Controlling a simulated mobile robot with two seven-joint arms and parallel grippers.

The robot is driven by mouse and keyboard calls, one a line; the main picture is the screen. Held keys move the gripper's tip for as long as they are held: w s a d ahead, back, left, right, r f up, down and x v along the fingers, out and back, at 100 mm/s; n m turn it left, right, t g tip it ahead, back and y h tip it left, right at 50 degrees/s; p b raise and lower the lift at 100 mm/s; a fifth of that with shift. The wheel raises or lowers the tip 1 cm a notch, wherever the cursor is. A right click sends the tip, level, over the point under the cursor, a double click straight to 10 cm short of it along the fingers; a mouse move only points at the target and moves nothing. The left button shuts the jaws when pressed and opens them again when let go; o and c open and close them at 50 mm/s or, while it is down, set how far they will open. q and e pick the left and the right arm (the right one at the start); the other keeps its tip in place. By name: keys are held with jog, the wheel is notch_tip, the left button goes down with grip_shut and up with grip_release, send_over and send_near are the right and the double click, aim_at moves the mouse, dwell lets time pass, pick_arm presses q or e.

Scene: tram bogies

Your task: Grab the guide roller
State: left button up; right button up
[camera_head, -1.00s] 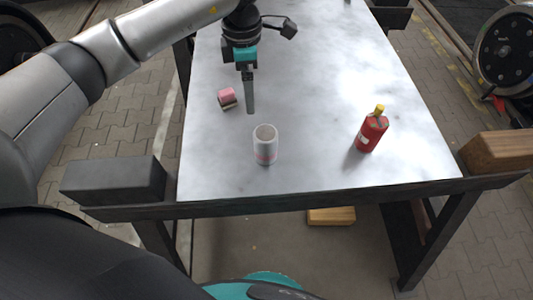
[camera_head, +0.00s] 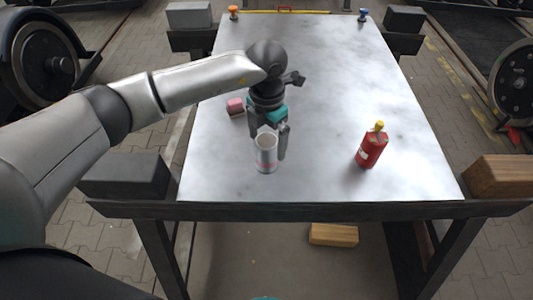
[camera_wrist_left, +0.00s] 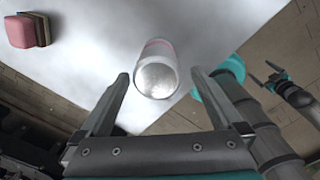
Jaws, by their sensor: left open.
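A white upright cylinder with a reddish band (camera_head: 266,158) stands near the table's front edge. It is the likeliest guide roller, but its markings are too small to confirm this. My left gripper (camera_head: 276,148) is open and points down just behind and beside it, partly hidden by it. In the left wrist view the cylinder's round grey end (camera_wrist_left: 157,79) shows between and beyond the two spread fingertips (camera_wrist_left: 160,75); contact cannot be seen. A dark two-pronged part (camera_wrist_left: 273,76) at the right of that view seems to be my right gripper, too small to read.
A pink block-like item (camera_head: 235,107) lies left behind the gripper. A red extinguisher-shaped object (camera_head: 371,147) stands to the right. A small orange item (camera_head: 233,12) and a blue one (camera_head: 363,15) stand at the table's far edge. The table's middle (camera_head: 330,80) is clear.

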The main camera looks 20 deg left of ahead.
aim_at(267, 157)
pick_arm(q)
jog(key=shift+w+f+b, duration=0.15)
jog(key=shift+f+b, duration=0.4)
jog(key=shift+f, duration=3.05)
jog(key=shift+c, duration=0.2)
jog(key=shift+a+r, duration=0.1)
jog(key=c, duration=1.4)
jog(key=shift+r, duration=0.1)
